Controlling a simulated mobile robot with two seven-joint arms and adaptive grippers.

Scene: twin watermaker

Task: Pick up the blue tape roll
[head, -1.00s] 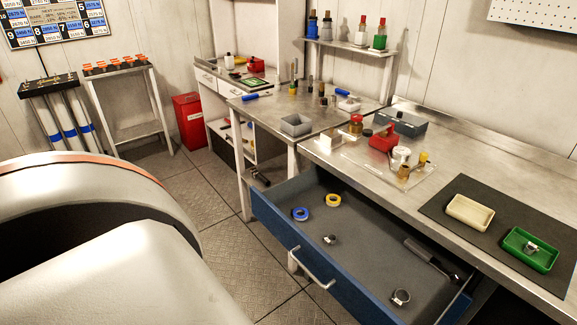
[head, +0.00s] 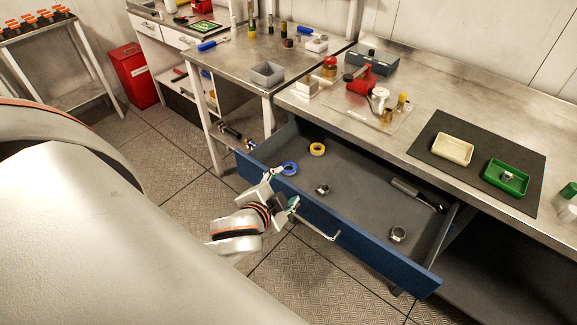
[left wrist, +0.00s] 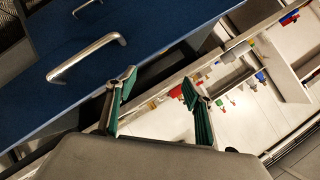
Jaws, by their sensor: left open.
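The blue tape roll (head: 289,168) lies in the open blue drawer, near its front left corner, in the head view. A yellow tape roll (head: 317,149) lies behind it. My left gripper (head: 283,188) is at the outer side of the drawer front, close to the roll, with its fingers spread and nothing between them. In the left wrist view the two green-padded fingers (left wrist: 160,88) are apart, with the blue drawer front (left wrist: 140,25) and its handle ahead. I cannot make out the blue tape roll there. My right gripper is not in view.
The drawer handle (head: 316,226) sticks out to the right of my left gripper. The drawer also holds a metal nut (head: 322,189), a clamp ring (head: 397,234) and a dark-handled tool (head: 415,193). The steel bench edge (head: 345,136) overhangs the drawer's back.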

